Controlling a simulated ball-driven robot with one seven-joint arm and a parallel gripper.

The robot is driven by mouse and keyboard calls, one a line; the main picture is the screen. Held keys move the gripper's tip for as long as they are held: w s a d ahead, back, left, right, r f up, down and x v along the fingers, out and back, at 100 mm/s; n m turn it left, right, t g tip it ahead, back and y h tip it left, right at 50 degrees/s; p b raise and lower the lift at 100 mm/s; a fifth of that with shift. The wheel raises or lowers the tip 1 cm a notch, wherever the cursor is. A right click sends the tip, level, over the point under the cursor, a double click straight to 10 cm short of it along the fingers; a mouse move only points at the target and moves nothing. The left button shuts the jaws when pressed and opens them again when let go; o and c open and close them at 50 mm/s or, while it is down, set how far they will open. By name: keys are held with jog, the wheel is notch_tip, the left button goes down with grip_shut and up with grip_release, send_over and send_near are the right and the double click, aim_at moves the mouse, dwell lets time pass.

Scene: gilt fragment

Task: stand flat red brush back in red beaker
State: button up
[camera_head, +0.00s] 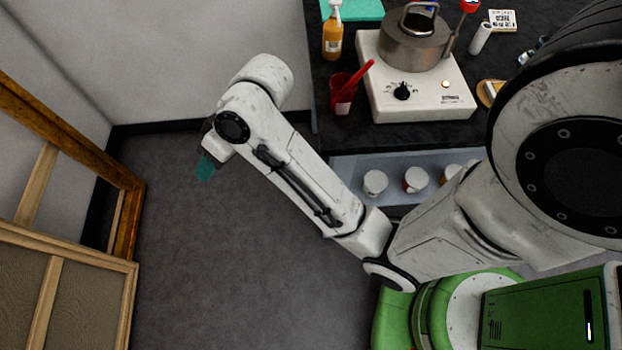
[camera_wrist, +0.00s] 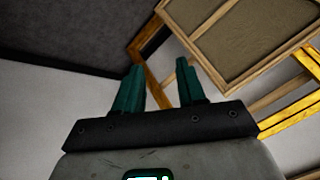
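The red beaker (camera_head: 341,104) stands on the dark worktop, left of the white hotplate. A red stick-like thing (camera_head: 357,78) stands in it, leaning right over the rim; it looks like the red brush, but its lower end is hidden in the beaker. My gripper (camera_head: 205,168) is out over the grey floor, well left of the worktop and apart from the beaker. In the wrist view the two teal fingers of my gripper (camera_wrist: 158,72) are spread with nothing between them. The beaker and brush are not in the wrist view.
A white hotplate (camera_head: 425,97) carries a metal kettle (camera_head: 411,51). An orange bottle (camera_head: 332,40) stands behind the beaker. Several white-lidded jars, one of them here (camera_head: 375,183), sit on a lower shelf. Wooden frames (camera_head: 68,245) lean at the left. The floor between is clear.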

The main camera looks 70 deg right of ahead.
jog(key=s+f+n+g+h, duration=0.1)
jog(key=s+f+g, duration=0.1)
jog(key=s+f, duration=0.4)
jog(key=s+d+f+n+g+h, duration=0.1)
jog(key=s+f+g+h, duration=0.1)
jog(key=s+f, duration=0.5)
jog(key=s+g, duration=0.1)
jog(key=s, duration=0.5)
jog(key=shift+d+h, duration=0.3)
